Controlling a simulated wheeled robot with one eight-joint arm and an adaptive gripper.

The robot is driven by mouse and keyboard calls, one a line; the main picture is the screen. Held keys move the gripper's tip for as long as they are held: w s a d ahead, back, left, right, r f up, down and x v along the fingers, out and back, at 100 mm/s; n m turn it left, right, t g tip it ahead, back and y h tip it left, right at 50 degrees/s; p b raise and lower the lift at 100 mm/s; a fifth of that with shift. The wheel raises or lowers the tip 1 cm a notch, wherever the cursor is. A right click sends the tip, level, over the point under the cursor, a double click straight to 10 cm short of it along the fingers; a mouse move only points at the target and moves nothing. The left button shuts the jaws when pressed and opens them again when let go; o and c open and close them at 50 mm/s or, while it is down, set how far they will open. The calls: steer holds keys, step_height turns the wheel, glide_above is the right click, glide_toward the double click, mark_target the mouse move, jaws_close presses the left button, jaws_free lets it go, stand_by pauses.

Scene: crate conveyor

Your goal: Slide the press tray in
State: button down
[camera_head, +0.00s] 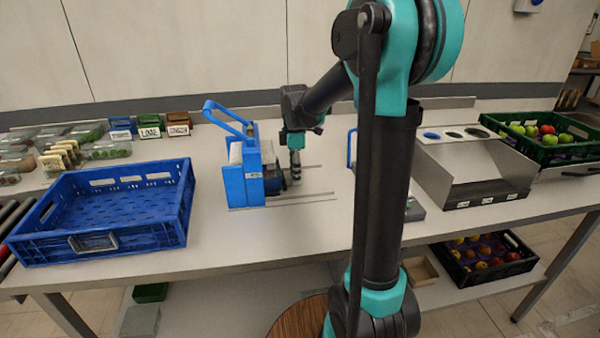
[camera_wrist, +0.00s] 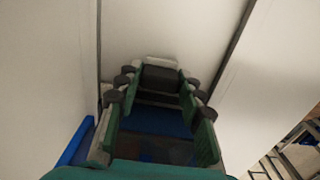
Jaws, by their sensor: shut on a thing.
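The blue press (camera_head: 248,172) stands on the table, with its lever handle (camera_head: 225,113) raised toward the upper left. The exact contact on the tray is hard to see.
An empty blue crate (camera_head: 150,240) stands left of the press. Small labelled boxes (camera_head: 150,127) and clear packs are behind it. A grey chute (camera_head: 470,175) and a green crate of apples (camera_head: 548,152) are at right. My arm hides the table's middle.

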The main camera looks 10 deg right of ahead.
steer(key=shift+a, duration=1.25)
steer(key=c, duration=1)
jaws_free()
steer(key=shift+a, duration=0.1)
steer(key=shift+o, duration=0.2)
step_height(320, 180, up, 12)
